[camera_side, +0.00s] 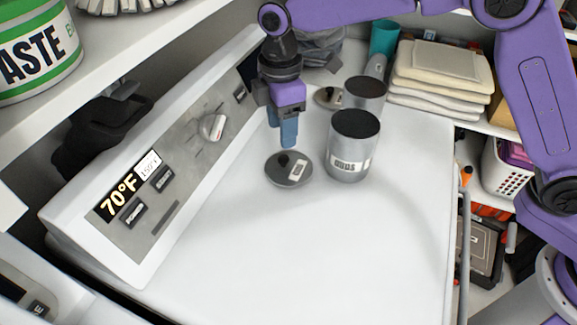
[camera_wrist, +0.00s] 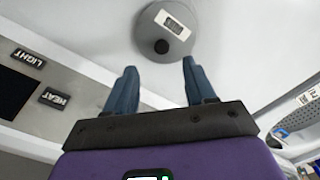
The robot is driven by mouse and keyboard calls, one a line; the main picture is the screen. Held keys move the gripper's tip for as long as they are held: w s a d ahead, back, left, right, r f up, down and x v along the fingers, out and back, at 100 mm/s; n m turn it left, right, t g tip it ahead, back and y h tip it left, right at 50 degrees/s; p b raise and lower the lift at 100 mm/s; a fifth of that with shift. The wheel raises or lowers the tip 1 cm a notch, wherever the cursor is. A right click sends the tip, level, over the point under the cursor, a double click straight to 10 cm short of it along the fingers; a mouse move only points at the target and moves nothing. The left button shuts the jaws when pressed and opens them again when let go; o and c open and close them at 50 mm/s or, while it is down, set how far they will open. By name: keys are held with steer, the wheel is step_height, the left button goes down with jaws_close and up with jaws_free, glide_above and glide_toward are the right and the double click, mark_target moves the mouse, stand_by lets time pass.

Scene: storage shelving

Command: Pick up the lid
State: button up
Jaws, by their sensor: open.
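A round grey lid (camera_side: 289,171) with a dark knob and a pale label lies flat on the white top of the appliance. It also shows at the top of the wrist view (camera_wrist: 165,30), with its knob toward my gripper. My gripper (camera_side: 287,138) is above the lid, pointing down, and does not appear to touch it. In the wrist view my gripper (camera_wrist: 158,78) has its two blue fingers apart with nothing between them. A second similar lid (camera_side: 328,97) lies farther back, partly hidden behind a canister.
An open grey canister (camera_side: 349,165) with a label stands just right of the lid. Another canister (camera_side: 364,93) stands behind it. Folded cloths (camera_side: 440,75) are at the back right. A control panel (camera_side: 165,165) slopes along the left. The front of the white top (camera_side: 330,260) is clear.

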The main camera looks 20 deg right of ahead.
mark_target(283, 158)
steer(key=shift+s+f, duration=0.2)
steer(key=shift+f, duration=3.7)
steer(key=shift+c, duration=0.3)
jaws_close()
